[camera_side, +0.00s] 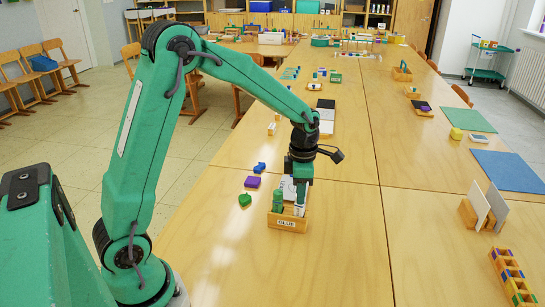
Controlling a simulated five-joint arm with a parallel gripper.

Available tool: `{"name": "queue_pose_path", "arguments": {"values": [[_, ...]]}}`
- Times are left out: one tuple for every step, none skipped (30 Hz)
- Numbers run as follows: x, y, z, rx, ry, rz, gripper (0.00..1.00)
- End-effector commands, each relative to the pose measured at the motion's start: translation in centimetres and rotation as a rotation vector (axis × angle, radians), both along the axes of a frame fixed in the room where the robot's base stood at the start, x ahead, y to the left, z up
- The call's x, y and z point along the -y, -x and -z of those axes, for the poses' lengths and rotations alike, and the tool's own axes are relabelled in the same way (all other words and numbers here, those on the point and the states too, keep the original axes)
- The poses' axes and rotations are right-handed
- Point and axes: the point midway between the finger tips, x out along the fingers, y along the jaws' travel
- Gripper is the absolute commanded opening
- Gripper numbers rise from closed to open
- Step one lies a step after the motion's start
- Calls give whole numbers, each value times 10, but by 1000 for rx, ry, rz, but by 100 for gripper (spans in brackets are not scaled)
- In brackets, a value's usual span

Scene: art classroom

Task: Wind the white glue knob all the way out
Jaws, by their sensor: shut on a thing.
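A small wooden box (287,224) labelled "GLUE" stands on the table in front of my arm. It holds a green bottle (278,200) at the left and white items (289,187) beside and behind it. My gripper (300,196) points straight down over the right part of the box. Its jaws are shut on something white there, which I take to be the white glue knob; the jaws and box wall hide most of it. How far the knob is wound cannot be told from this view.
Upright cards in a wooden holder (468,214) and a wooden rack (513,277) stand at the right. The table in front of the box is clear.

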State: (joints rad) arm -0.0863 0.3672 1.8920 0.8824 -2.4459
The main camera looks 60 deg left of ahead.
Motion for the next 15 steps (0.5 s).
{"name": "queue_pose_path", "arguments": {"values": [[0, 0, 0, 0, 0, 37, 14], [0, 0, 0, 0, 0, 60, 14], [0, 0, 0, 0, 0, 91, 14], [0, 0, 0, 0, 0, 115, 14], [0, 0, 0, 0, 0, 139, 14], [0, 0, 0, 0, 0, 170, 14], [0, 0, 0, 0, 0, 192, 14], [0, 0, 0, 0, 0, 216, 14], [0, 0, 0, 0, 0, 247, 14], [0, 0, 0, 0, 0, 271, 14], [0, 0, 0, 0, 0, 294, 14], [0, 0, 0, 0, 0, 325, 14], [0, 0, 0, 0, 0, 347, 14], [0, 0, 0, 0, 0, 371, 14], [0, 0, 0, 0, 0, 402, 14]]}}
